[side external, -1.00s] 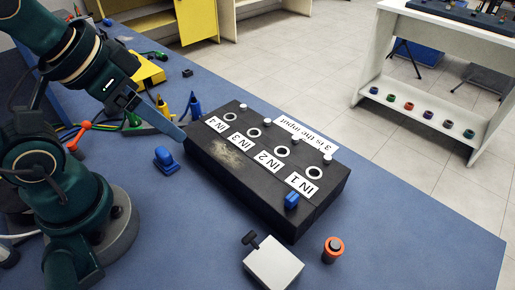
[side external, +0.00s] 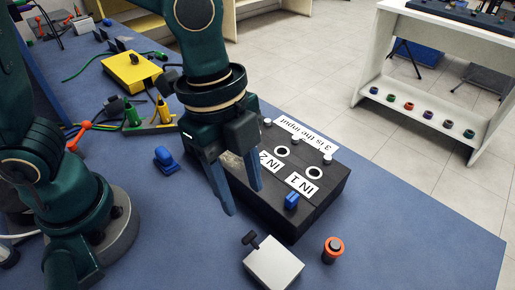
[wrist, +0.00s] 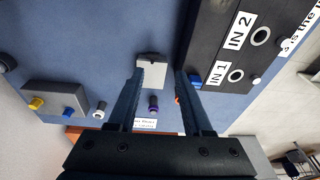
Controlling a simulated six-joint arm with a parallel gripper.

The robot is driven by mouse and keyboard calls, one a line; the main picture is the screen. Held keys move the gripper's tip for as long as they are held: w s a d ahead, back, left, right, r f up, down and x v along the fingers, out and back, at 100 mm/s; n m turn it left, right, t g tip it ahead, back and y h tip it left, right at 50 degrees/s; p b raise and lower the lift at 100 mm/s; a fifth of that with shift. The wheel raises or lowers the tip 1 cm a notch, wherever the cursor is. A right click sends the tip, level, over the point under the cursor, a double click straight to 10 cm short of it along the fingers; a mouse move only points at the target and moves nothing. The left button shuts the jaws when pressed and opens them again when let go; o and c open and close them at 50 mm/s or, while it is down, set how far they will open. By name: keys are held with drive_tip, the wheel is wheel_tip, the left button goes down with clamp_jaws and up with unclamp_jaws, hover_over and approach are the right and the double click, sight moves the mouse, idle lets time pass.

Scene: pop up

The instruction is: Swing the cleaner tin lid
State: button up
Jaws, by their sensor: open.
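No label marks the cleaner tin. A silver-grey box (side external: 274,264) with a black knob at its back left corner sits near the front of the blue table. A small orange and black round piece (side external: 333,250) stands to its right. I cannot tell for sure which one is the tin, or how its lid stands. My gripper (side external: 243,198) is open and empty, pointing down in front of the black block, behind and left of the silver box. In the wrist view the silver box (wrist: 152,72) shows between the fingertips; the orange piece is mostly hidden by the right finger.
The black block (side external: 318,207) with IN labels and a blue peg (side external: 291,201) stands close to my fingers. A blue piece (side external: 166,158) lies left. The wrist view shows a grey box (wrist: 55,96) with yellow and blue knobs. Table right of the orange piece is clear.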

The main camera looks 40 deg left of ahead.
sight(248, 236)
drive_tip(key=f, duration=0.2)
drive_tip(key=d+f, duration=0.1)
drive_tip(key=f, duration=0.2)
drive_tip(key=s+f, duration=0.1)
drive_tip(key=f, duration=0.2)
drive_tip(key=shift+d+f, duration=0.25)
drive_tip(key=shift+d, duration=0.1)
drive_tip(key=shift+f, duration=0.1)
drive_tip(key=shift+c, duration=1.2)
clamp_jaws()
